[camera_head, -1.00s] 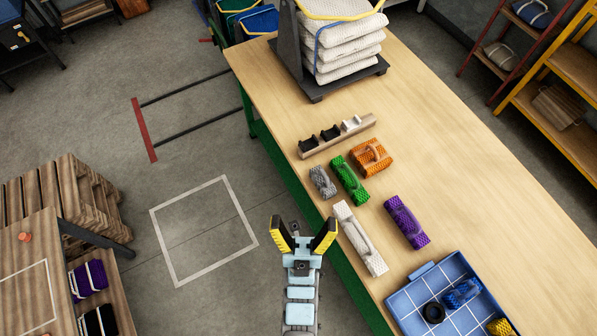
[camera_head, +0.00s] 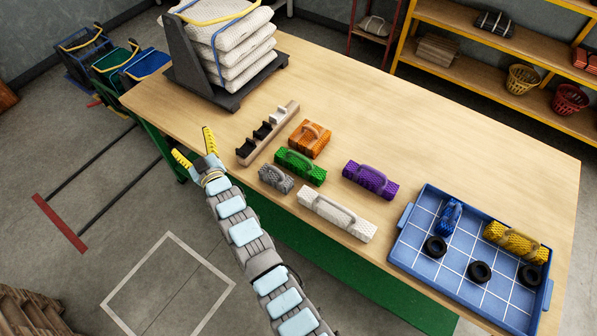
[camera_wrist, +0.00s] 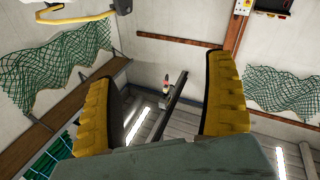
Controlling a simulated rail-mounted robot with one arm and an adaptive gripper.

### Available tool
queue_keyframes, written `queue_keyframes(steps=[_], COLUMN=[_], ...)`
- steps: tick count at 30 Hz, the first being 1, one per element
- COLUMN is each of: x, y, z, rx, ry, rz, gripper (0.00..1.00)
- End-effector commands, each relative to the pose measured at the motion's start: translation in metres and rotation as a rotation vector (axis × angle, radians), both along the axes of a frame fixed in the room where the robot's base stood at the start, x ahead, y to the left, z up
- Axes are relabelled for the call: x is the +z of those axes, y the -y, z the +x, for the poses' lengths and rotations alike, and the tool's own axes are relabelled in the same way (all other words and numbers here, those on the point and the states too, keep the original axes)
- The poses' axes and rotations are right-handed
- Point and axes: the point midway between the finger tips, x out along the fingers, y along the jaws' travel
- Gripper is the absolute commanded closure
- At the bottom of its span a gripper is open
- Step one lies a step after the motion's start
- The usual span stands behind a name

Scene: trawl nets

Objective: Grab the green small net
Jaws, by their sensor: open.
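The green small net (camera_head: 301,166) is a rolled bundle with a handle loop. It lies on the wooden table (camera_head: 480,150) between the orange net (camera_head: 310,138) and the small grey net (camera_head: 275,178). My gripper (camera_head: 195,145) is open and empty, to the left of the green net by the table's near edge. In the wrist view my gripper's yellow fingers (camera_wrist: 165,105) stand apart with nothing between them. That view faces the walls and ceiling, with green netting (camera_wrist: 60,65) hung on a wall; the green small net is not in it.
A white net (camera_head: 338,212) and a purple net (camera_head: 370,180) lie nearby. A wooden holder with dark slots (camera_head: 267,133) stands behind. A blue tray (camera_head: 402,262) holds blue and yellow nets and black rings. A stack of white sacks (camera_head: 235,45) stands at the back left.

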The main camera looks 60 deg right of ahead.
Motion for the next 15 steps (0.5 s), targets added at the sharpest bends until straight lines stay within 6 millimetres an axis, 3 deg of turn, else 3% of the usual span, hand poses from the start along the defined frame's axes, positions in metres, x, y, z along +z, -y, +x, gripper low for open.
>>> queue_keyframes(steps=[1, 6, 11, 15], x=[-0.014, -0.056, -0.087, -0.108], y=[0.026, 0.098, 0.155, 0.195], z=[0.001, -0.007, -0.031, -0.063], rx=[-0.023, -0.065, -0.079, -0.068], ry=[-0.053, -0.269, -0.46, -0.616], rz=[0.015, 0.089, 0.172, 0.251], gripper=[0.15, 0.15, 0.15, 0.15])
